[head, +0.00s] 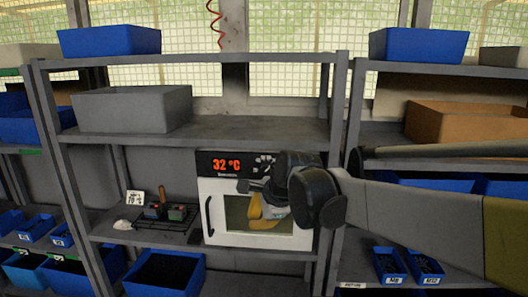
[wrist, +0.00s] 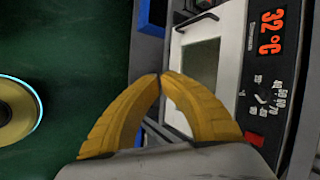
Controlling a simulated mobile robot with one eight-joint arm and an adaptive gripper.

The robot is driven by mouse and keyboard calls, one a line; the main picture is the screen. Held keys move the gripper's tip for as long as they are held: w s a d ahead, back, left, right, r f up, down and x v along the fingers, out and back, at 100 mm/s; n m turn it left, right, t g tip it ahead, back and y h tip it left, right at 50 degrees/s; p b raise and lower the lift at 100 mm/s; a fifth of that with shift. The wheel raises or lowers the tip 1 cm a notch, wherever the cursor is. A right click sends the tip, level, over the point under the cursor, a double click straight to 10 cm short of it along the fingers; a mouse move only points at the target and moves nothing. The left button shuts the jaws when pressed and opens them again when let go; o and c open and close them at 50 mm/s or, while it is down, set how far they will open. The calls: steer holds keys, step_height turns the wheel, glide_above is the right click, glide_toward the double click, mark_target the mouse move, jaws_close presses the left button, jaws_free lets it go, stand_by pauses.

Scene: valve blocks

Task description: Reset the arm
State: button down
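My gripper (head: 262,212) is in front of the white oven in the head view, with its yellow fingers pointing down and left. In the wrist view its two yellow fingers (wrist: 160,76) curve in and their tips meet, with nothing seen between them. The gripper is shut and empty. My arm reaches in from the right side of the head view and hides part of the oven and shelf.
The oven (head: 212,213) has a closed door and reads 32 °C. A rack with valve blocks (head: 177,212) stands left of it on the grey shelf (head: 105,232). A grey bin (head: 135,109) and blue bins (head: 110,41) sit above. Shelf posts flank the oven.

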steer(key=s+d+f+n+h, duration=0.1)
steer(key=s+d+f+n, duration=0.2)
steer(key=s+d+n, duration=0.2)
steer(key=s+d+f+n+h+b, duration=0.1)
steer(key=s+d+n, duration=0.3)
steer(key=s+d, duration=0.5)
steer(key=s+d+f+n+t+h+b, duration=0.1)
steer(key=s+d+f+n+h, duration=0.1)
steer(key=s+d+f+n, duration=0.2)
steer(key=s+d+n, duration=0.1)
steer(key=s+d, duration=0.2)
steer(key=s, duration=0.5)
steer(key=shift+d+f+n, duration=0.3)
steer(key=shift+d, duration=0.1)
